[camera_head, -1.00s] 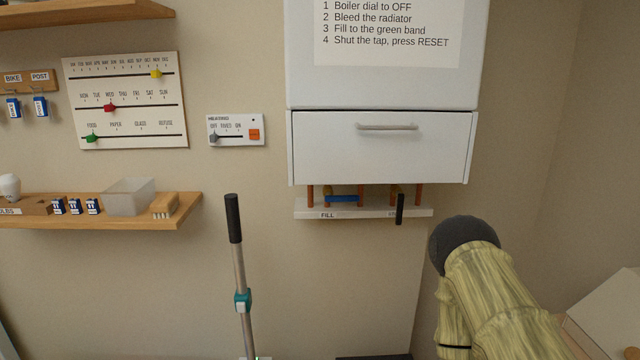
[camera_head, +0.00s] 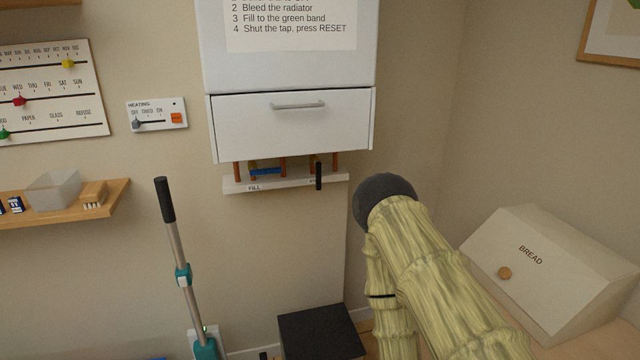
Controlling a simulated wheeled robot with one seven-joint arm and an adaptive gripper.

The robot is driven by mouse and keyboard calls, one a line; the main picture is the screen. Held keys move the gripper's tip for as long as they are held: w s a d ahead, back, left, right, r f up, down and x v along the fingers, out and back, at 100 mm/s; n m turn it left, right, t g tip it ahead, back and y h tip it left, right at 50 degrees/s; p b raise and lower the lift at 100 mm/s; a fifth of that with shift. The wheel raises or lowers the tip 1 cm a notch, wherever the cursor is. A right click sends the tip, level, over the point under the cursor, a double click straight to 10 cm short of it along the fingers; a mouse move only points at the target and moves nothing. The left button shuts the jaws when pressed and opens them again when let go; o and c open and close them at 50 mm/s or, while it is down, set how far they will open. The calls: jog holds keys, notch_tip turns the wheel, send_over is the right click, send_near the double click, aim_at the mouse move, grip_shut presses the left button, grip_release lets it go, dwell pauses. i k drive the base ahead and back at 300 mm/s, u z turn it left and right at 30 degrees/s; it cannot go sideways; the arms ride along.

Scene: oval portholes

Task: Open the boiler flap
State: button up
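The boiler flap (camera_head: 292,128) is a white panel at the bottom of the white boiler (camera_head: 290,65) on the wall. It looks shut, with a grey bar handle (camera_head: 298,105) near its top edge. Under it are copper pipes and a white strip marked FILL (camera_head: 285,183), with a blue lever (camera_head: 265,171) and a black one (camera_head: 318,176). My yellowish arm rises at the lower right of the flap, apart from it. My gripper does not show in this view.
A mop-like pole (camera_head: 181,265) stands against the wall below left. A black box (camera_head: 320,333) is on the floor under the boiler. A cream BREAD bin (camera_head: 545,270) sits at the right. A wooden shelf (camera_head: 100,205) and a heating panel (camera_head: 157,114) are at the left.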

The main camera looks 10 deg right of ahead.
aim_at(249, 127)
jog(key=z, duration=0.35)
jog(key=i, duration=0.8)
jog(key=z, duration=0.1)
jog(key=k, duration=0.45)
jog(key=z, duration=0.8)
jog(key=k, duration=0.75)
jog(key=u, duration=0.8)
jog(key=i, duration=0.5)
jog(key=z, duration=0.1)
